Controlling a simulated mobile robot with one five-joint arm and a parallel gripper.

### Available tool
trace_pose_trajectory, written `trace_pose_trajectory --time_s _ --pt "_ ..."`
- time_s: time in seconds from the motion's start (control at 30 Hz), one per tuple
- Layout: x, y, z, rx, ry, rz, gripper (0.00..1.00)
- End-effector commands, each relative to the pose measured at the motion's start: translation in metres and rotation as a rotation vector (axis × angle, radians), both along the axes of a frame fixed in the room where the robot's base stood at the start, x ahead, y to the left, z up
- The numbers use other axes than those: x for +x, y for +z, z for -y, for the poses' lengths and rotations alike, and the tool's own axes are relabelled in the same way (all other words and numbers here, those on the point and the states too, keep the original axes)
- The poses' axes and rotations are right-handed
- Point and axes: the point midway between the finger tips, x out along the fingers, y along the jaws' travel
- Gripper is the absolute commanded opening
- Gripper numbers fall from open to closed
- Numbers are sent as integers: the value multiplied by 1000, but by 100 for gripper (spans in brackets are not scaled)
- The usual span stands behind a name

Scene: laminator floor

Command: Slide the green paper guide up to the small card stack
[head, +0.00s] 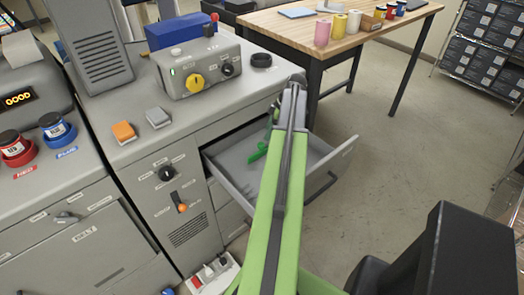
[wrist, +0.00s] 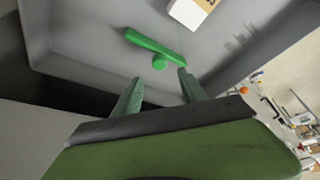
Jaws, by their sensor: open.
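The green paper guide, a bar (wrist: 155,44) with a round knob (wrist: 159,62), lies in the open grey drawer in the wrist view. It also shows in the head view (head: 257,153), left of my arm. The small card stack (wrist: 193,11), white on top with a tan side, is at the top edge of the wrist view, beyond the bar and apart from it. My arm hides that area in the head view. My gripper (wrist: 158,90) is open and empty, its fingertips just short of the knob, one on each side.
The drawer's walls (head: 226,188) surround the guide; its front panel (head: 335,170) is pulled out. A grey cabinet with a control box (head: 200,68) stands to the left. A wooden table (head: 290,32) with colored rolls is behind. Open floor lies to the right.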

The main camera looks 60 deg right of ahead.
Motion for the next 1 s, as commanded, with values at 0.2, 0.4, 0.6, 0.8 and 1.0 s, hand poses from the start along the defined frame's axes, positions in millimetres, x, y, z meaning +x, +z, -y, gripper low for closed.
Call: trace_pose_trajectory --time_s 0.2,0.4,0.6,0.8,1.0 --pt "17 -56 -8 -1 0 0 50" --pt "27 -76 -13 0 0 0 50" --pt "28 -75 -14 0 -1 0 50" --pt "28 -74 -14 0 -1 0 34" --pt "28 -74 -14 0 -1 0 8"
